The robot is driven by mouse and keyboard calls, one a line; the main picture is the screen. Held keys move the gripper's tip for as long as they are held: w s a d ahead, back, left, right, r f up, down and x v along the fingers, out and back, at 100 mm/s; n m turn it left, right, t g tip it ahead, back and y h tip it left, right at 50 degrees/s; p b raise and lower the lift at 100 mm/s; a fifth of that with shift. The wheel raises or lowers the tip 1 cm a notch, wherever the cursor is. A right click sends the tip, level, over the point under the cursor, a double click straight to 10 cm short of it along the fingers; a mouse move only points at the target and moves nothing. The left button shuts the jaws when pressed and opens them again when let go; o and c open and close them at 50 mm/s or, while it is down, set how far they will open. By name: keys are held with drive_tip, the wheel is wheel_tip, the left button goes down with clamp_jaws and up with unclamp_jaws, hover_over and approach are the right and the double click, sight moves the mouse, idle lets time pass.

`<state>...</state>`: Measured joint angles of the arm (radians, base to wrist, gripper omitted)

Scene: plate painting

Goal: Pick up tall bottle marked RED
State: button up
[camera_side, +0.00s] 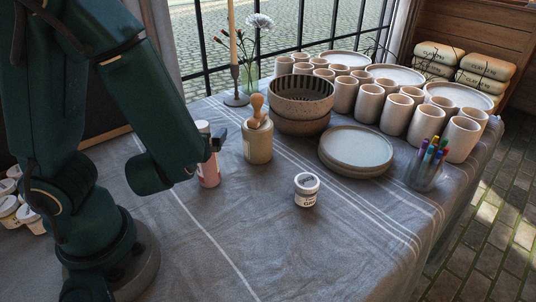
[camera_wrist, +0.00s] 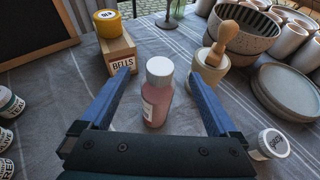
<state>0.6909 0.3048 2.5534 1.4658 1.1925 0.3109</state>
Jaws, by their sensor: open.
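A tall pinkish-red bottle (camera_side: 208,172) with a white cap stands upright on the cloth, partly hidden behind my gripper in the side view. In the wrist view the bottle (camera_wrist: 156,105) stands between my two blue fingers, with a white label on its left side whose words I cannot read. My gripper (camera_wrist: 159,78) is open, one finger on each side of the bottle, with visible gaps. In the side view my gripper (camera_side: 217,139) is at the height of the bottle's upper part.
A cream jar with a wooden pestle-like top (camera_side: 257,138) stands close right of the bottle. A block marked BELLS (camera_wrist: 120,55) carries a yellow-lidded jar (camera_wrist: 107,23). The front cloth is clear.

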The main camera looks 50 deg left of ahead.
sight(205, 172)
wheel_tip(205, 172, down, 9)
drive_tip(key=shift+r, duration=0.1)
drive_tip(key=shift+a+f, duration=0.1)
drive_tip(key=shift+f, duration=0.25)
drive_tip(key=shift+x, duration=2.45)
drive_tip(key=c, duration=1.4)
clamp_jaws()
drive_tip(key=shift+r, duration=0.1)
